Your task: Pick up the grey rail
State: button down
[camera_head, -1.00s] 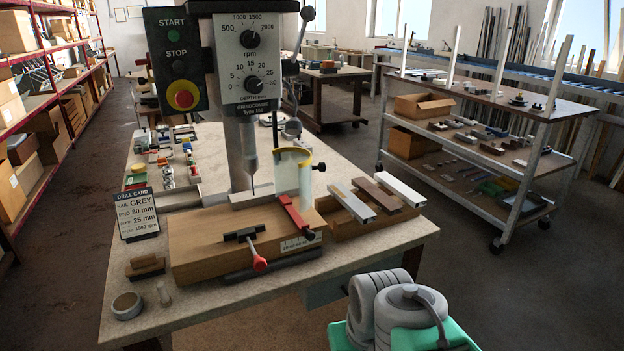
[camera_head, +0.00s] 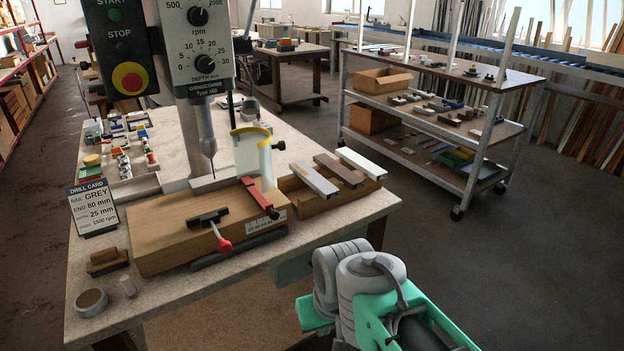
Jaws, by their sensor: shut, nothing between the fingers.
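The grey rail (camera_head: 312,179) lies on a wooden rack (camera_head: 312,202) at the right of the drill press. It is the leftmost of three parallel rails, beside a brown rail (camera_head: 339,170) and a white rail (camera_head: 361,162). Its near end juts over the rack's front edge. The drill card (camera_head: 96,206) reads rail grey, end 80 mm, depth 25 mm, 1500 rpm. Grey and green parts of my arm show at the bottom right, apart from the bench. My gripper is not in view.
The drill press (camera_head: 201,85) stands over a wooden block (camera_head: 171,236) with a red-handled clamp (camera_head: 217,234) and a red stop (camera_head: 259,198). A clear guard (camera_head: 252,160) stands close left of the rails. A shelf trolley (camera_head: 437,130) is behind right. Floor between is free.

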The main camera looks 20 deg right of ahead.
aim_at(326, 190)
jog(key=k, duration=0.5)
jog(key=z, duration=1.35)
jog(key=i, duration=1.15)
jog(key=u, duration=2.85)
jog(key=i, duration=0.5)
